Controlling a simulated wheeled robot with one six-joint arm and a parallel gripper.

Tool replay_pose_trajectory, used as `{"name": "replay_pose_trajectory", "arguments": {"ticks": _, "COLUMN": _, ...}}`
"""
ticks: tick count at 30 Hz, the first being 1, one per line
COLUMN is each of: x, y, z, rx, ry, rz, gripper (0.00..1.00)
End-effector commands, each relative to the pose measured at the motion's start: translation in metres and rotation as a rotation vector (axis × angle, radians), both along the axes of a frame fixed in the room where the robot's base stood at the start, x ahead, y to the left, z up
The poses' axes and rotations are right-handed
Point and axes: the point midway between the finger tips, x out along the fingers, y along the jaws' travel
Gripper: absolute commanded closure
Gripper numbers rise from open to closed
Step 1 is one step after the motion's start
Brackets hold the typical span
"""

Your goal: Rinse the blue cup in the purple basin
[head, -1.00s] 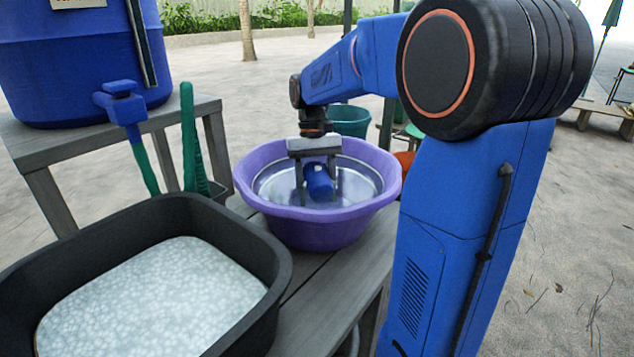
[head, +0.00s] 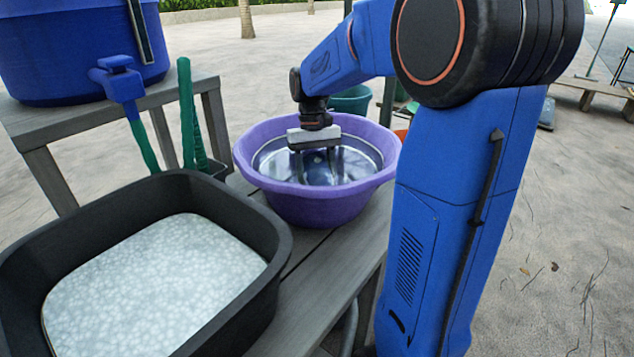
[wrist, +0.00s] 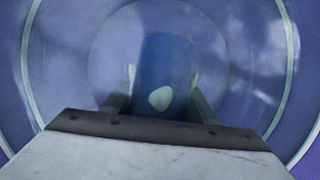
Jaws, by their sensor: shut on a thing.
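The purple basin (head: 315,208) stands on the grey wooden bench and holds clear water. My gripper (head: 317,178) reaches straight down into it, its fingers at or below the water surface. In the wrist view my gripper (wrist: 158,105) is shut on the blue cup (wrist: 165,75), one finger on each side. The cup shows a pale spot on its side and is blurred. In the head view the cup is hardly visible under the water and behind the gripper.
A black tub (head: 270,262) with foamy water stands in front on the left. Green-handled tools (head: 187,115) stand left of the basin. A teal bucket (head: 350,100) is behind it.

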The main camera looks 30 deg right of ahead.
Motion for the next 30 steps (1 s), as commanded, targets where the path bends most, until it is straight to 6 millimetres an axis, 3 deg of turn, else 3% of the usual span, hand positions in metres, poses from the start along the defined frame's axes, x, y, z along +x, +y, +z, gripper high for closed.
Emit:
{"name": "replay_pose_trajectory", "arguments": {"ticks": 19, "x": 0.002, "y": 0.012, "z": 0.001, "rx": 0.001, "ry": 0.003, "rz": 0.0, "gripper": 0.7}}
{"name": "replay_pose_trajectory", "arguments": {"ticks": 30, "x": -0.002, "y": -0.009, "z": 0.002, "rx": 0.001, "ry": 0.002, "rz": -0.002, "gripper": 0.7}}
